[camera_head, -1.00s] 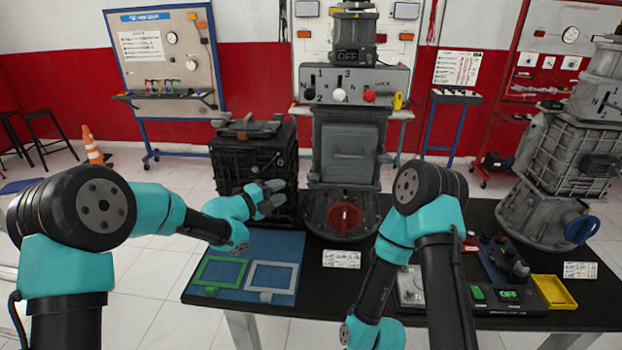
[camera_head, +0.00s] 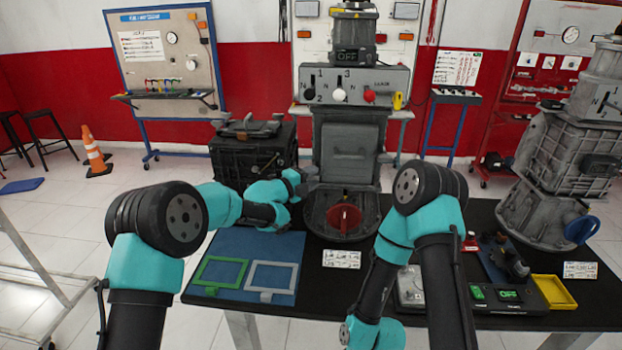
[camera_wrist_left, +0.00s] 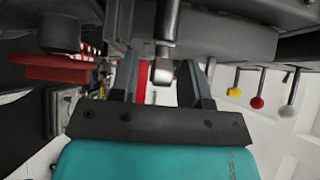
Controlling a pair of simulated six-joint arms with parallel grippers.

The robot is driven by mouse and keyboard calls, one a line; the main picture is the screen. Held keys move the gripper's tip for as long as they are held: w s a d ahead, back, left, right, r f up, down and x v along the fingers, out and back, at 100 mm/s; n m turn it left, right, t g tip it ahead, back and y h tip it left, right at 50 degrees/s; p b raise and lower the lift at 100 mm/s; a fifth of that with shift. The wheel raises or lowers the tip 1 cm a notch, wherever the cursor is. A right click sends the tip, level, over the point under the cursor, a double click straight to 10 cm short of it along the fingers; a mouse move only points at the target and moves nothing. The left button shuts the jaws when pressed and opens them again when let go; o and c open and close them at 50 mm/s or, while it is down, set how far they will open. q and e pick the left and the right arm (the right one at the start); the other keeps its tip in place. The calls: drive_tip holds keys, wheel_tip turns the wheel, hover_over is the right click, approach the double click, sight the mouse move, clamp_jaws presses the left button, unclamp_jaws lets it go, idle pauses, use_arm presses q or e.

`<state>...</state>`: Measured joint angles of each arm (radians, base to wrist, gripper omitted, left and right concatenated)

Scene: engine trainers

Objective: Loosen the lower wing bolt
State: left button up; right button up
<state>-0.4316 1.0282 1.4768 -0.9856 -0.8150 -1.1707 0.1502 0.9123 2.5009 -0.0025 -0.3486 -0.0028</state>
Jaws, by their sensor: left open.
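My left gripper (camera_head: 306,180) is at the left side of the middle grey machine (camera_head: 346,140), above the round base with the red knob (camera_head: 344,218). In the left wrist view the gripper (camera_wrist_left: 158,78) is open, its two dark fingers apart. A small metal bolt-like piece (camera_wrist_left: 162,71) shows between the fingers, with no clear grip on it. I cannot tell for sure that it is the lower wing bolt. In the head view the gripper and arm cover that spot. My right gripper is out of view; only its arm shows.
A black crate-like unit (camera_head: 240,158) stands close to the left. On the table lie a blue mat (camera_head: 262,245) with green and grey frames, and a yellow tray (camera_head: 554,292). Another grey machine with a blue knob (camera_head: 581,230) stands right. The wrist view shows the red knob (camera_wrist_left: 55,68).

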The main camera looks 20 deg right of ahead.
use_arm(q)
drive_tip(key=shift+c, duration=0.2)
clamp_jaws()
drive_tip(key=shift+n+h, duration=0.3)
drive_tip(key=shift+f+n+t+h, duration=0.2)
drive_tip(key=shift+n+t+h, duration=0.45)
drive_tip(key=shift+n, duration=0.35)
drive_tip(key=n+t+h, duration=0.1)
drive_tip(key=n+t, duration=0.1)
drive_tip(key=n, duration=0.1)
drive_tip(key=n+t, duration=0.2)
drive_tip(key=shift+d+f+n+h, duration=0.1)
drive_tip(key=shift+d+n+h, duration=0.05)
drive_tip(key=shift+n+h, duration=0.25)
drive_tip(key=n+t+y, duration=0.1)
drive_tip(key=n+t, duration=0.2)
drive_tip(key=n, duration=0.1)
drive_tip(key=n+t+y, duration=0.2)
drive_tip(key=n+t, duration=0.2)
drive_tip(key=n, duration=0.1)
drive_tip(key=shift+s+d+t, duration=0.15)
drive_tip(key=shift+t, duration=0.1)
drive_tip(key=shift+n+t+y, duration=1.25)
drive_tip(key=shift+n+y, duration=0.65)
drive_tip(key=shift+n, duration=0.5)
drive_tip(key=shift+n+t+y, duration=1.25)
drive_tip(key=shift+n+y, duration=0.6)
drive_tip(key=shift+n, duration=0.55)
